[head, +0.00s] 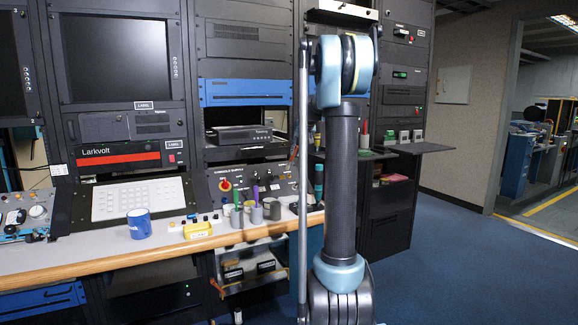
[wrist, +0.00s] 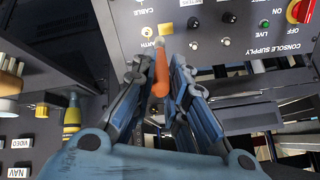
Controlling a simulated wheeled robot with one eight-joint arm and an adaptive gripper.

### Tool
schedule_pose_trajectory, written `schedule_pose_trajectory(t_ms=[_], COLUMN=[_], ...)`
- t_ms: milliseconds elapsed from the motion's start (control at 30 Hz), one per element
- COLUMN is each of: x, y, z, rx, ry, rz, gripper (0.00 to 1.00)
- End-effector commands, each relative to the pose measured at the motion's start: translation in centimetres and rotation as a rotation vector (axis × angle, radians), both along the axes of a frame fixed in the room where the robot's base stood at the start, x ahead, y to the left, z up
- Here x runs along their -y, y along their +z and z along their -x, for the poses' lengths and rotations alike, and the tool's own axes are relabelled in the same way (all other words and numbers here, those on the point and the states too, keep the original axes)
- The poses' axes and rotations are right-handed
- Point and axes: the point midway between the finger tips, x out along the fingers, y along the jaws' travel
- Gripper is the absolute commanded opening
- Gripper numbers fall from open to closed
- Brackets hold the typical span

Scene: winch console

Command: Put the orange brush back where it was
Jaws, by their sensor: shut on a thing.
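The orange brush (wrist: 161,82) is between the two fingers of my gripper (wrist: 158,64) in the wrist view. The fingers are shut on it, and it points up the picture toward the console panel, with a paler tip close to the earth socket. I cannot tell whether the tip touches the panel.
The console supply panel (wrist: 215,70) with knobs and a red switch fills the top of the wrist view. A teal bottle (head: 319,182) stands near my arm. Blue floor is free at right.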

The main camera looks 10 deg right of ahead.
Motion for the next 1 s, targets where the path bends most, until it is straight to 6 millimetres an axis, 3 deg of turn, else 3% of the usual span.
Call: schedule_pose_trajectory(t_ms=[167, 267, 500, 600, 800, 1000], x=[-0.9, -2.8, -8.6, -10.1, -11.6, -11.9], y=[-0.1, -0.4, -0.8, -0.6, 0.2, -0.5], z=[0.7, 2.4, 10.0, 13.4, 18.1, 19.6], rx=[-0.024, -0.079, -0.309, -0.405, -0.537, -0.581], ry=[0.022, 0.067, 0.230, 0.288, 0.355, 0.374], rz=[0.010, 0.034, 0.155, 0.212, 0.297, 0.326], gripper=[0.00, 0.00, 0.00, 0.00, 0.00, 0.00])
